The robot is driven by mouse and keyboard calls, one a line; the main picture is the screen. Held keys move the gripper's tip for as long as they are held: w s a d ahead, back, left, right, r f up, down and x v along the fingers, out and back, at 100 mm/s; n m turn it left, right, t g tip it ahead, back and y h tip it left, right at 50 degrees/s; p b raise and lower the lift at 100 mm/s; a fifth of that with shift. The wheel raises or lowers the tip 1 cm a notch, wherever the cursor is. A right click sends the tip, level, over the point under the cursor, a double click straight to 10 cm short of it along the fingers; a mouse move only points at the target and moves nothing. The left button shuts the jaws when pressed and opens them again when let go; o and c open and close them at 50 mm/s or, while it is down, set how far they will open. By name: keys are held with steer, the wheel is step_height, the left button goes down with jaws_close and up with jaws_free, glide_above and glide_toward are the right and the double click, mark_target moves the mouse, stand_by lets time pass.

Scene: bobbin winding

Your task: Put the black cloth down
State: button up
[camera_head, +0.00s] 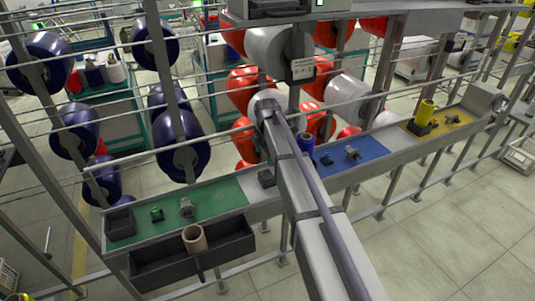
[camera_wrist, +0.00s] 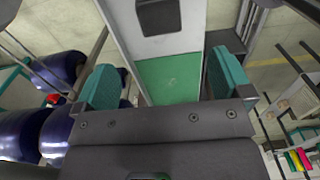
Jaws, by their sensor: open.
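A small black piece (camera_head: 267,178), which I take to be the black cloth, lies on the grey shelf between the green mat (camera_head: 222,196) and the blue mat (camera_head: 369,150). In the wrist view a black rounded rectangle (camera_wrist: 158,17) lies on grey beyond the end of the green mat (camera_wrist: 168,82); it looks like the same piece. My gripper (camera_wrist: 164,76) is open, its two teal fingers wide apart with only bare green mat showing between them. The black piece is ahead of the fingers, apart from them. In the head view my gripper is hidden.
A dark block (camera_head: 121,223), a small green part (camera_head: 156,215) and a metal part (camera_head: 187,208) stand on the green mat. A blue spool (camera_head: 306,144) is near my arm. Bobbin racks stand behind.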

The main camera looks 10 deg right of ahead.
steer(key=s+m, duration=2)
steer(key=s, duration=0.9)
steer(key=shift+s, duration=0.15)
step_height(320, 180, down, 6)
steer(key=b, duration=0.6)
steer(key=shift+o, duration=0.3)
